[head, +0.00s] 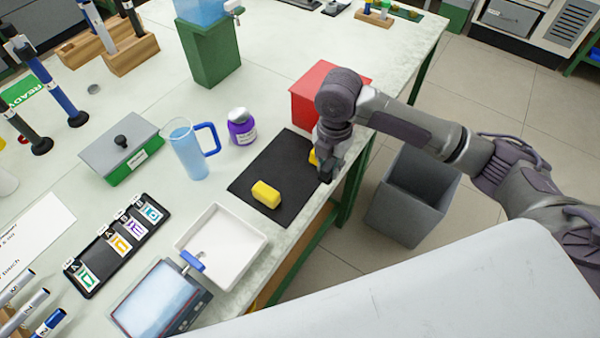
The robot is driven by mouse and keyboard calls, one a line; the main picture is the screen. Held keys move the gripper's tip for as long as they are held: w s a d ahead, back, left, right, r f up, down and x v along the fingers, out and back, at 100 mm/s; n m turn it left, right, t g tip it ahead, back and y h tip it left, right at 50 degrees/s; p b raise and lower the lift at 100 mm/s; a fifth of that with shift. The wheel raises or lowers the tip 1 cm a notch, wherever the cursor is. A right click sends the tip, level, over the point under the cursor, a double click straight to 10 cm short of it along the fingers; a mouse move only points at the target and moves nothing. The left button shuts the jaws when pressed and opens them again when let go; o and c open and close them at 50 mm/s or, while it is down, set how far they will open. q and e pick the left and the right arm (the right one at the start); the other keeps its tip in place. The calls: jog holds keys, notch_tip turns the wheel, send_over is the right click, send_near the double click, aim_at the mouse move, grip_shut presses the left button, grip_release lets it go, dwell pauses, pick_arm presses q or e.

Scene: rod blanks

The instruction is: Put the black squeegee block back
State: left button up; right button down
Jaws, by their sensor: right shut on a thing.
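My right gripper (325,174) reaches in from the right and is at the right edge of the black mat (290,150), pointing down. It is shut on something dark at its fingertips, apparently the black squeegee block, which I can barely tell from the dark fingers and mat. I cannot tell whether it touches the mat. A yellow block (266,194) lies on the mat's near part. Another yellow piece (313,157) shows just left of the gripper, mostly hidden by it. My left gripper is not in view.
A red box (308,100) stands behind the gripper, partly hidden by my arm. A purple-labelled jar (242,128) and blue pitcher (187,150) stand left of the mat. A white tray (222,245) is in front. A grey bin (412,195) stands on the floor beyond the table's edge.

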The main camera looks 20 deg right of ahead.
jog(key=w+a+f, duration=0.2)
jog(key=w, duration=0.1)
jog(key=w+a+f, duration=0.2)
jog(key=a, duration=0.1)
jog(key=shift+w+f+p, duration=0.2)
jog(key=shift+w+p, duration=0.2)
notch_tip(320, 180, down, 4)
jog(key=shift+r+p, duration=0.1)
jog(key=shift+p, duration=0.35)
jog(key=shift+a+f, duration=0.1)
jog(key=shift+f, duration=0.1)
jog(key=shift+f, duration=0.15)
jog(key=c, duration=0.9)
grip_release()
jog(key=shift+c, duration=0.2)
notch_tip(320, 180, up, 12)
jog(key=b, duration=0.1)
jog(key=shift+r, duration=0.2)
